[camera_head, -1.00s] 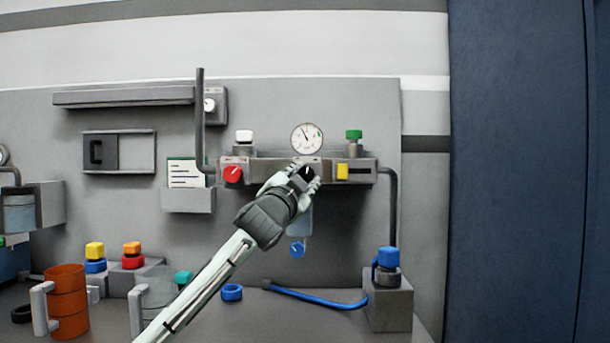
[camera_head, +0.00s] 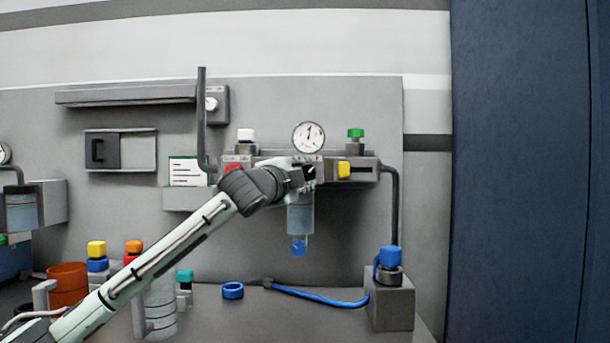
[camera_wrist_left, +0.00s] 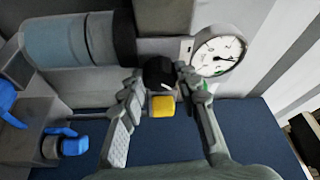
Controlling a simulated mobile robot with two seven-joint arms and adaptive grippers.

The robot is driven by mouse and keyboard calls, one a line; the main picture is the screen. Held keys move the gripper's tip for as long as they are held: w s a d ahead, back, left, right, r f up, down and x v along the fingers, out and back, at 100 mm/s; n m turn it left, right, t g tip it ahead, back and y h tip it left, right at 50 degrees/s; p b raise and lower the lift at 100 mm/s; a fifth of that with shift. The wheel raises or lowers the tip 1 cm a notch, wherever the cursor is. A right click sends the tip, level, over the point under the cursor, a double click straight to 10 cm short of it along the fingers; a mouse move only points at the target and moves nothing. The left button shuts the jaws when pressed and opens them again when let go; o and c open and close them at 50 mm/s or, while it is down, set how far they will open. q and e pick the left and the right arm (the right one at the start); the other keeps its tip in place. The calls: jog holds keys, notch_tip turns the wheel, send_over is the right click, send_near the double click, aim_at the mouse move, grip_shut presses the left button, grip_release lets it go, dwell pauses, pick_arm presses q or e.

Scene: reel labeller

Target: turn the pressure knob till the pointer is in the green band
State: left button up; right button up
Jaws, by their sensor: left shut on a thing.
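The pressure knob (camera_wrist_left: 158,72) is a black knob on the front of the grey regulator block. My left gripper (camera_head: 308,173) is shut on it, one finger on each side in the left wrist view (camera_wrist_left: 158,88). The fingers hide much of the knob in the head view. The round white pressure gauge (camera_head: 308,137) sits just above the block and also shows in the left wrist view (camera_wrist_left: 217,52). Its pointer stands about straight up in the head view. The green band is too small to make out clearly now. My right gripper is not in view.
A yellow part (camera_head: 344,171) sits close to the right of the knob, and a red knob (camera_head: 232,167) lies behind my left arm. A clear bowl (camera_head: 300,215) with a blue end hangs below. A green-capped fitting (camera_head: 355,135) stands right of the gauge.

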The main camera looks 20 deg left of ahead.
pick_arm(q)
jog(key=shift+f, duration=0.1)
dwell(0.3)
jog(key=o, duration=1.2)
jog(key=shift+c, duration=0.2)
jog(key=shift+s, duration=0.1)
jog(key=s+a, duration=0.1)
jog(key=s, duration=1)
jog(key=shift+s+f, duration=0.4)
jog(key=shift+a, duration=0.1)
